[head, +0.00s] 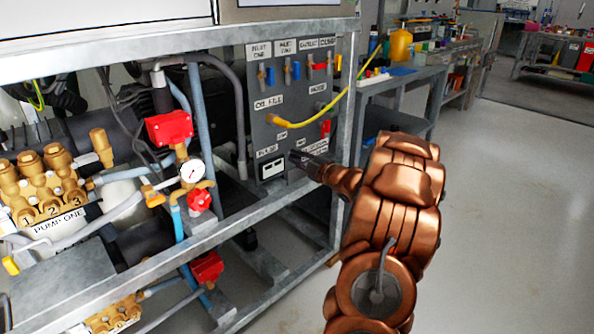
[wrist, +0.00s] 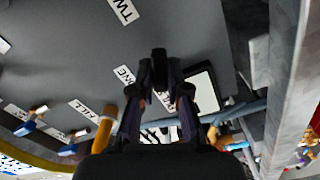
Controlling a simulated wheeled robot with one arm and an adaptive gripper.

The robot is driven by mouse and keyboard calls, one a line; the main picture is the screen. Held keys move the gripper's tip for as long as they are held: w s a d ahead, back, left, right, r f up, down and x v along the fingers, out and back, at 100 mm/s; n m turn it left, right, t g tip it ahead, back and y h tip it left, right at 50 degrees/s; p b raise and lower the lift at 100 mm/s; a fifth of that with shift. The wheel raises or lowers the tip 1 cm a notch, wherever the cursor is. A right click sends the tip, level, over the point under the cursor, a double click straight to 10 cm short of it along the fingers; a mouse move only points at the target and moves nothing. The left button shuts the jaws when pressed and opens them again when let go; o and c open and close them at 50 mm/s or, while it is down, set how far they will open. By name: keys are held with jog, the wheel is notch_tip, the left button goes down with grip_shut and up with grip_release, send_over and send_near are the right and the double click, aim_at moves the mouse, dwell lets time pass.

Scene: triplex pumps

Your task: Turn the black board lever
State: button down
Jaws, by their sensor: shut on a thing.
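The grey board (head: 262,135) stands upright in the metal frame, with labels, small levers and a yellow hose on it. My gripper (head: 300,158) reaches the board's lower part from the right, beside a small white-faced display. In the wrist view my gripper's dark fingers (wrist: 160,90) close together in front of the board, around a black piece (wrist: 159,62) that looks like the black board lever. The fingers hide much of the lever, so its exact angle is hard to tell. In the head view I cannot make the lever out apart from the dark fingertips.
A red lever (head: 325,128) sits just above my gripper, near the yellow hose (head: 310,120). The frame's upright post (head: 347,110) stands close to my wrist. Pump one with brass fittings (head: 45,180) is at the left. The floor at the right is clear.

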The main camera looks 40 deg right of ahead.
jog(key=n+b, duration=0.1)
jog(key=b, duration=0.1)
jog(key=n+b, duration=0.4)
jog(key=shift+a+f, duration=0.1)
jog(key=shift+f, duration=0.15)
jog(key=shift+r, duration=0.1)
jog(key=c, duration=1.1)
grip_release()
jog(key=shift+c, duration=0.2)
jog(key=s, duration=1.2)
jog(key=shift+a+r, duration=0.1)
